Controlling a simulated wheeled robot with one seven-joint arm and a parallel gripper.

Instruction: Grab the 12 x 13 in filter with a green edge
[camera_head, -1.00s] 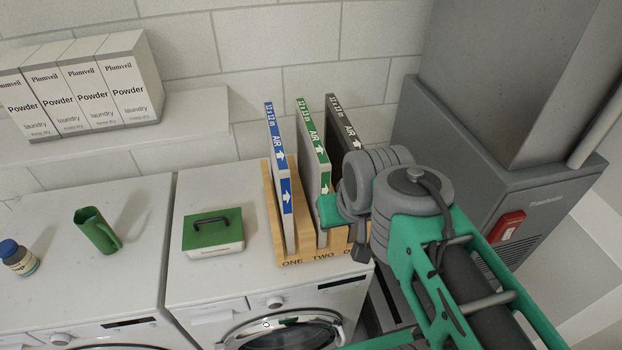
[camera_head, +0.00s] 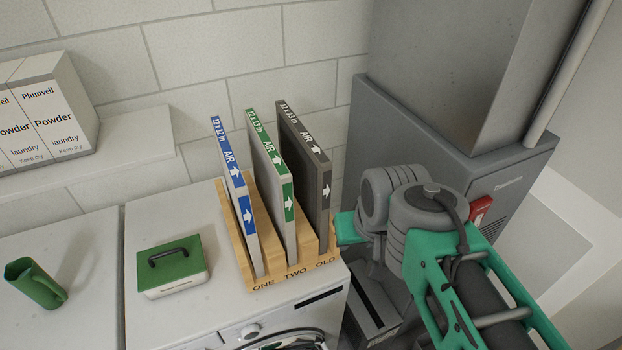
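The green-edged 12 x 13 in filter (camera_head: 284,186) stands upright in the middle slot, marked TWO, of a wooden rack (camera_head: 274,280). The blue-edged 12 x 12 in filter (camera_head: 243,205) stands left of it in slot ONE. A dark grey 12 x 13 in filter (camera_head: 318,172) stands right of it in the slot marked OLD. My gripper (camera_head: 347,228) is right of the rack, apart from the green-edged filter, with the dark filter between them in the picture. One green finger shows; my wrist hides the rest, so its opening is unclear.
The rack stands on a white washer top (camera_head: 180,230). A green-lidded box (camera_head: 172,265) and a green scoop (camera_head: 36,283) lie to the left. A grey furnace cabinet (camera_head: 400,130) stands close on the right. Powder boxes (camera_head: 60,105) sit on a wall shelf (camera_head: 150,150).

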